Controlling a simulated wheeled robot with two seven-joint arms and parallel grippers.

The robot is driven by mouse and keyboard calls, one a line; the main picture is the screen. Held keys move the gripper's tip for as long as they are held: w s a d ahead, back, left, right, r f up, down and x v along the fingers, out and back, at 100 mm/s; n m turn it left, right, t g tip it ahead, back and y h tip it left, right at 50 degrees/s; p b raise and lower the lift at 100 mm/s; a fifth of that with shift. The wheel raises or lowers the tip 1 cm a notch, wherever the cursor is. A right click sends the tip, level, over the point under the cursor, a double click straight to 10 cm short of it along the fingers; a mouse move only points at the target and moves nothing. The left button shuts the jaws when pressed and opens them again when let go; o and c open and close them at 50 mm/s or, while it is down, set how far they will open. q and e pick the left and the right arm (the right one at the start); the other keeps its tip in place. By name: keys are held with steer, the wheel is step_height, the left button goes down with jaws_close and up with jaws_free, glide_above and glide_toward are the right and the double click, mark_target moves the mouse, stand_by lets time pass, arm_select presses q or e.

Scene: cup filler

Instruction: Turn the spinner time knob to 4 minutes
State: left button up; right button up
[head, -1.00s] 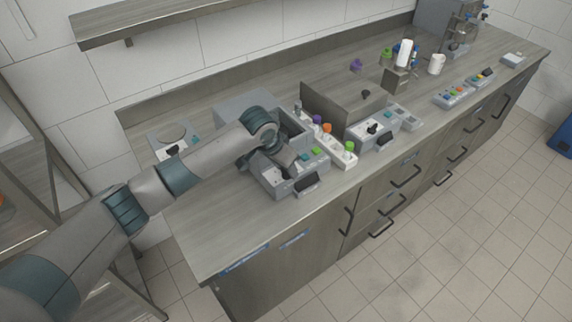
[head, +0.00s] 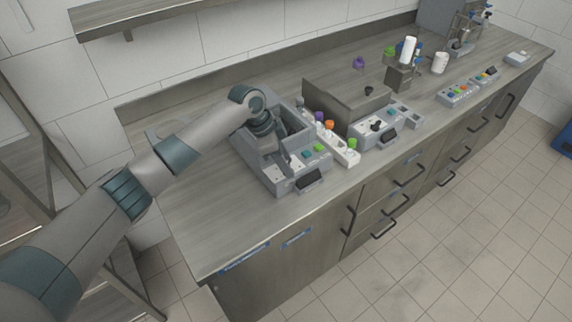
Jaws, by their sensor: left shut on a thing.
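A grey bench machine (head: 270,182), which I take to be the spinner, stands at the left part of the counter. It has an open well at the back and a sloped front panel with a teal button (head: 308,153), a green button (head: 319,148) and a dark display (head: 309,180). My left gripper (head: 284,168) is over the left side of this panel, pointing down. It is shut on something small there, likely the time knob. The fingers hide the knob, so its setting cannot be read. My right gripper is not in view.
A white rack (head: 345,156) with purple, orange and green-capped items stands close on the machine's right. Beyond it are a large grey box (head: 345,105) and a second control panel (head: 368,138). The counter's front left is clear.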

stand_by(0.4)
arm_select(q)
steer(key=o, duration=1)
steer(key=shift+o, duration=0.2)
steer(key=shift+b+v, duration=0.4)
steer(key=shift+v, duration=0.45)
steer(key=b+v, duration=0.4)
steer(key=v, duration=1.1)
steer(key=shift+r, duration=0.35)
steer(key=shift+w+a+f, duration=0.1)
